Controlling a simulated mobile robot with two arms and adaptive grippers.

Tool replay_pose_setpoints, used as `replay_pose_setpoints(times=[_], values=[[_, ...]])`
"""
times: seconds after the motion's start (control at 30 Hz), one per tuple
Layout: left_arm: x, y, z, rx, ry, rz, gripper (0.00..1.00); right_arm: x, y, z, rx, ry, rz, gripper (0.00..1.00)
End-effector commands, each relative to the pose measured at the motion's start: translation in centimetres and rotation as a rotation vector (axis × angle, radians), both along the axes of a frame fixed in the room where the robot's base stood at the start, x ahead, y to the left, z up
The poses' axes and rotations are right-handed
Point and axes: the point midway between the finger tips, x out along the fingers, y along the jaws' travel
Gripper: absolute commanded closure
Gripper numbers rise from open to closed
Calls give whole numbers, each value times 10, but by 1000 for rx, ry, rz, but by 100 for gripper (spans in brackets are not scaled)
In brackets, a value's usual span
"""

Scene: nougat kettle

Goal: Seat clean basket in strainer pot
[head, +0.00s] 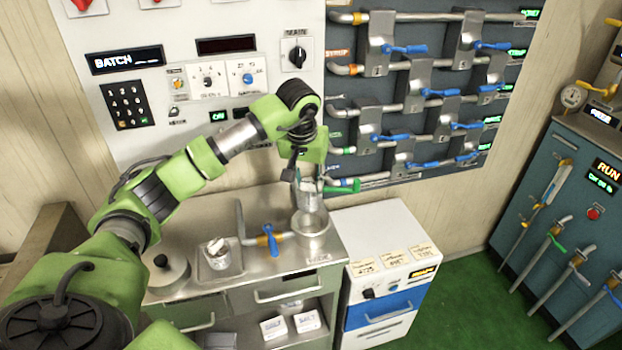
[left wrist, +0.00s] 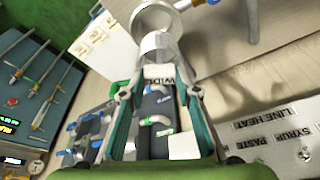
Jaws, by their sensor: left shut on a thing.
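My left gripper (head: 308,174) is shut on a metal basket (head: 309,198) and holds it upright, seemingly just above the strainer pot (head: 311,229). The strainer pot is a round silver vessel at the back right of the steel counter. In the left wrist view the gripper (left wrist: 155,92) grips the basket (left wrist: 160,45) at a tab with a "WIDE" label, and the round pot (left wrist: 153,14) shows beyond it. Whether the basket's bottom touches the pot's rim cannot be told. My right gripper is not in view.
A sink (head: 222,268) with a small metal item in it lies left of the pot. A blue-handled tap (head: 269,240) stands between them. A lidded round pot (head: 166,273) sits further left. A green-handled valve (head: 343,185) projects from the wall close to the basket's right.

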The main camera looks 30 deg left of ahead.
Motion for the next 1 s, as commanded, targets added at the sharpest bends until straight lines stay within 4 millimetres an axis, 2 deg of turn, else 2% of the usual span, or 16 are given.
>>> replay_pose_setpoints(times=[0.5, 1.0], values=[[0, -1, -38, -1, 0, -1, 100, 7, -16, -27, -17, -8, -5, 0], [0, -1, -73, 0, 0, 0, 100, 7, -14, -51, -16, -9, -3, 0]])
